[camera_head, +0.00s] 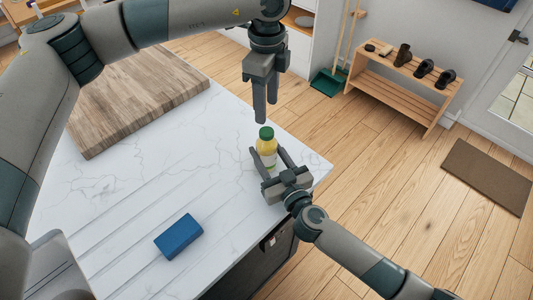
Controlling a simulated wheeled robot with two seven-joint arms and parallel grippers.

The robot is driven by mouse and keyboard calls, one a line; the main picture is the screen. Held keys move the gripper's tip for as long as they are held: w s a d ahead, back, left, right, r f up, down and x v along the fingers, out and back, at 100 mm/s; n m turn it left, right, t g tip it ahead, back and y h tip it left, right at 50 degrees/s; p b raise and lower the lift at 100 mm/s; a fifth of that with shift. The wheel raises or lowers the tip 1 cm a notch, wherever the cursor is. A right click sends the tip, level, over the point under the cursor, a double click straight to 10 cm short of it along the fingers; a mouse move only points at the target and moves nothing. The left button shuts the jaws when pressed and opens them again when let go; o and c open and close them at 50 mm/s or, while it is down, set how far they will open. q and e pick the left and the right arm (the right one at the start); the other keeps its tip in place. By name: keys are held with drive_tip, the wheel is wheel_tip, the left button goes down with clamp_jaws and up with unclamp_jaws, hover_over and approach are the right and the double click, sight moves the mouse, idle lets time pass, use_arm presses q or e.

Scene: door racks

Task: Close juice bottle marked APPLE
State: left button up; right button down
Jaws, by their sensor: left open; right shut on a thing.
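The juice bottle (267,147) stands upright on the white marble counter near its right corner. It is yellow with a pale label and has a green cap (266,133) on its top. The label's text is too small to read. My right gripper (267,158) is shut on the bottle's body from the front, with a finger on each side. My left gripper (265,119) points down just above the cap, its fingers open and apart from the cap. Whether the cap is tight cannot be seen.
A blue block (178,237) lies on the counter (120,200) at the front. A large wooden board (140,95) lies at the back left. The counter's edge runs close to the bottle. Beyond is a wooden floor with a shoe rack (400,85) and a brown mat (488,176).

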sight(267, 131)
use_arm(q)
drive_tip(key=shift+f, duration=4.05)
drive_tip(key=c, duration=1.1)
drive_tip(key=shift+m, duration=0.3)
drive_tip(key=shift+c, duration=0.2)
